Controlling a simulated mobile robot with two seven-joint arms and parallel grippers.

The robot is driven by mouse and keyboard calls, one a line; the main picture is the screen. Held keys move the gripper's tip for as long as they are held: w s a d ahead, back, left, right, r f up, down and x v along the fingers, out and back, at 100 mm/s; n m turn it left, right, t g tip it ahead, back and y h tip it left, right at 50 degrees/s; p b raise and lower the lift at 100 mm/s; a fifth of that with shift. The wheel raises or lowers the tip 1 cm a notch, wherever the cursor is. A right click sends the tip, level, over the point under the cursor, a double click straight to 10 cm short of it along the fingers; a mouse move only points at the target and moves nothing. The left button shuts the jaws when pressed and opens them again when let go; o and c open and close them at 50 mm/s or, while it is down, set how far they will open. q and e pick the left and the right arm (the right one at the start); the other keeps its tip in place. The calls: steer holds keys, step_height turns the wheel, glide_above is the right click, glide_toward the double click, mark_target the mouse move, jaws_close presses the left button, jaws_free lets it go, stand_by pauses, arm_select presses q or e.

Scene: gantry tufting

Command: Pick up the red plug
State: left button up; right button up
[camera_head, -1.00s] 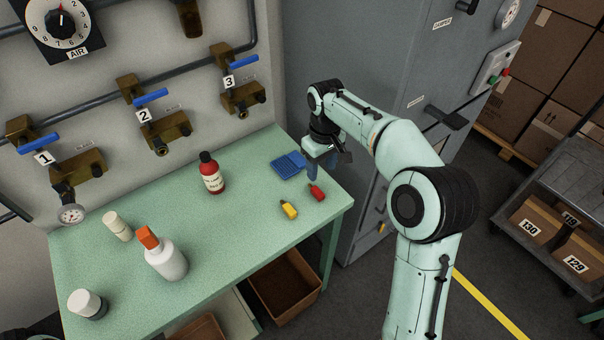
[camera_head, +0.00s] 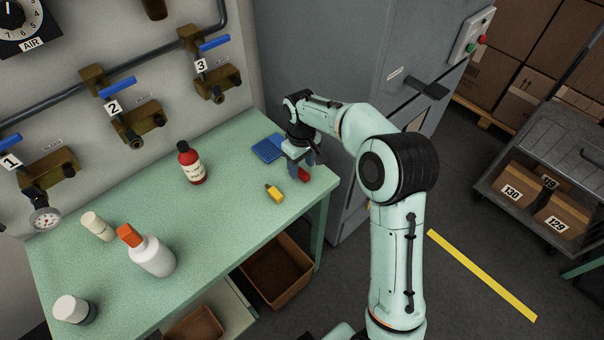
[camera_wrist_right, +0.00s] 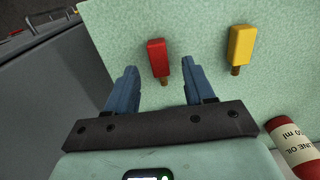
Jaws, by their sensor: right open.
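The red plug (camera_head: 304,175) lies on the green bench near its right end, partly hidden by my right gripper in the head view. In the right wrist view the red plug (camera_wrist_right: 157,57) lies just beyond and between the fingertips, its brass tip toward the gripper. My right gripper (camera_head: 302,167) is open and empty, its blue fingers (camera_wrist_right: 158,75) apart above the bench. My left gripper is not in view.
A yellow plug (camera_head: 275,194) lies beside the red one. A blue mat (camera_head: 266,149) lies behind. A red oil bottle (camera_head: 191,165), a white bottle with orange cap (camera_head: 152,257) and other containers stand further left on the bench (camera_head: 215,225). A grey cabinet (camera_head: 330,60) stands behind.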

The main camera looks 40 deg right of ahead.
mark_target(300, 173)
step_height(300, 173, down, 2)
steer(key=shift+w+f, duration=0.1)
steer(key=shift+f, duration=0.15)
jaws_close()
steer(key=shift+r, duration=0.1)
